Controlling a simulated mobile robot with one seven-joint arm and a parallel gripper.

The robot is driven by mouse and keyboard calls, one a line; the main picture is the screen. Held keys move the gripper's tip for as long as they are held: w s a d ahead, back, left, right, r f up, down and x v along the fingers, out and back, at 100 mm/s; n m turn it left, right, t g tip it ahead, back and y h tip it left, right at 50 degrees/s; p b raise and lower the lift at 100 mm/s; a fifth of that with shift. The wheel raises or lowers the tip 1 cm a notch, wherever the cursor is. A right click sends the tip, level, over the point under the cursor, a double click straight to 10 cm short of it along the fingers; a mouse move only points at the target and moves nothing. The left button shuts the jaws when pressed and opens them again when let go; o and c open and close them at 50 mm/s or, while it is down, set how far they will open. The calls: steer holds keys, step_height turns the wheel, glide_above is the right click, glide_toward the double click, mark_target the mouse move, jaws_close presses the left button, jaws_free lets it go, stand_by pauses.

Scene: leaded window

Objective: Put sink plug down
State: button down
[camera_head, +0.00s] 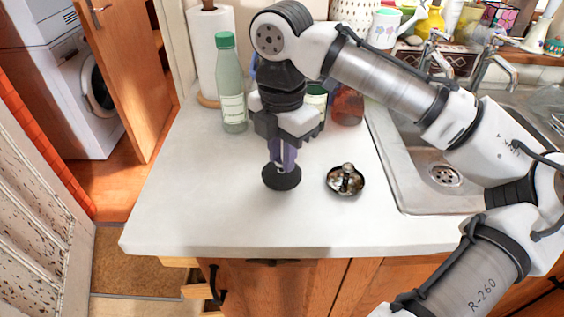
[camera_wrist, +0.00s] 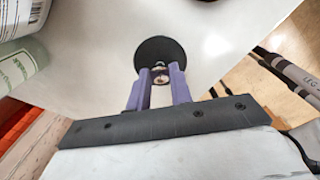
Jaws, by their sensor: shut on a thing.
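The sink plug is a round black disc with a small metal fitting on top. In the head view the plug (camera_head: 282,177) is at or just above the white counter (camera_head: 200,200), left of the sink; I cannot tell whether it touches. My gripper (camera_head: 281,163) points down over it, its purple fingers shut on the metal fitting. In the wrist view the plug (camera_wrist: 160,52) shows beyond the fingertips (camera_wrist: 160,75), with the fitting between them.
A metal strainer-like piece (camera_head: 345,180) lies on the counter just right of the plug. A green bottle (camera_head: 231,85), a paper towel roll (camera_head: 208,50) and a reddish-brown bottle (camera_head: 347,106) stand behind. The sink (camera_head: 420,165) is at right. The counter's left and front are clear.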

steer(key=shift+f, duration=1.35)
steer(key=shift+f, duration=0.15)
steer(key=c, duration=1.3)
jaws_free()
steer(key=shift+o, duration=0.2)
step_height(320, 180, up, 12)
steer(key=shift+r, duration=0.2)
